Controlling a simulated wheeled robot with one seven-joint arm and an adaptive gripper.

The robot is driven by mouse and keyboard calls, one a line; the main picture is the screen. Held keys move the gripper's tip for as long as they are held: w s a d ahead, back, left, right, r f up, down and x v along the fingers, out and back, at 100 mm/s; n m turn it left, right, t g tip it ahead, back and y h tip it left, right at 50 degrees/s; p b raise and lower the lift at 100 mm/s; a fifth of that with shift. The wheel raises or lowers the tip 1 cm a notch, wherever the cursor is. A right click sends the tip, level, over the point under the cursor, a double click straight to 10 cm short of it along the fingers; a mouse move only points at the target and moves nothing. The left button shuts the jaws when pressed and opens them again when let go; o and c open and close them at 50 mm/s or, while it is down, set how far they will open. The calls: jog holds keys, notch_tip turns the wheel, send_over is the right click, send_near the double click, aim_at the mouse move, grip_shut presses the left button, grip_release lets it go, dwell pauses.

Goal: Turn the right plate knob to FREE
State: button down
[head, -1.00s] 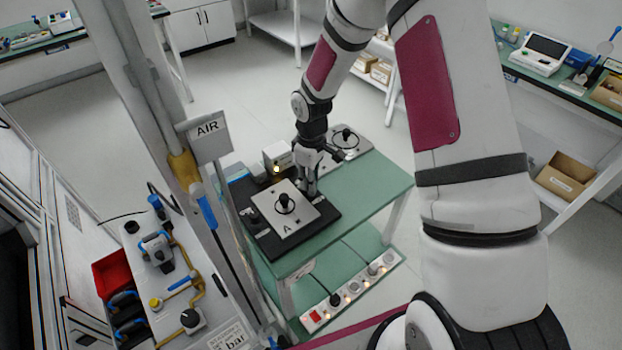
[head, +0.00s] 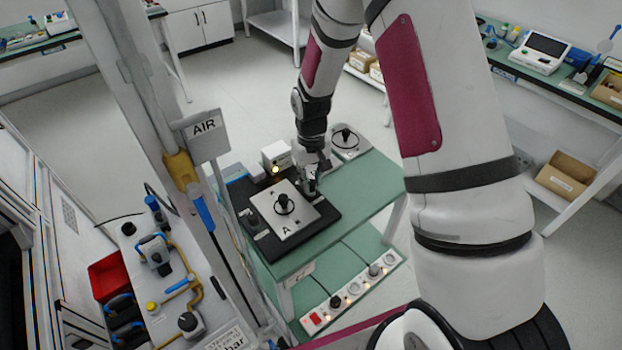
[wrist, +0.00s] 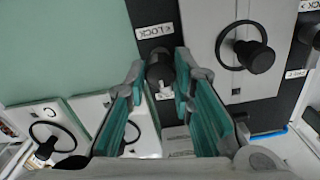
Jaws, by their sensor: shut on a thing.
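The right plate knob (wrist: 160,66) is dark and sits between the fingertips of my gripper (wrist: 160,80) in the wrist view. My gripper is shut on it, with a teal-padded finger on each side. A LOCK label (wrist: 155,31) lies just beyond the knob; a second white label (wrist: 163,96) is mostly hidden and unreadable. The light plate (wrist: 235,80) with a black handle lies to the right in that view. In the head view, my gripper (head: 311,184) stands at the right edge of the plate (head: 285,222), hiding the knob. The exact knob angle cannot be told.
The other plate knob (head: 252,217) is on the left of the black base (head: 270,254). A white box with a lit yellow lamp (head: 276,157) stands behind the plate. Another plate with a handle (head: 345,138) lies at the back. The green table (head: 370,190) is clear on the right.

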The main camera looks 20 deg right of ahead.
aim_at(311, 182)
dwell(0.4)
jog(key=c, duration=1.4)
grip_release()
jog(key=shift+o, duration=0.2)
jog(key=shift+r, duration=0.1)
notch_tip(311, 182, up, 12)
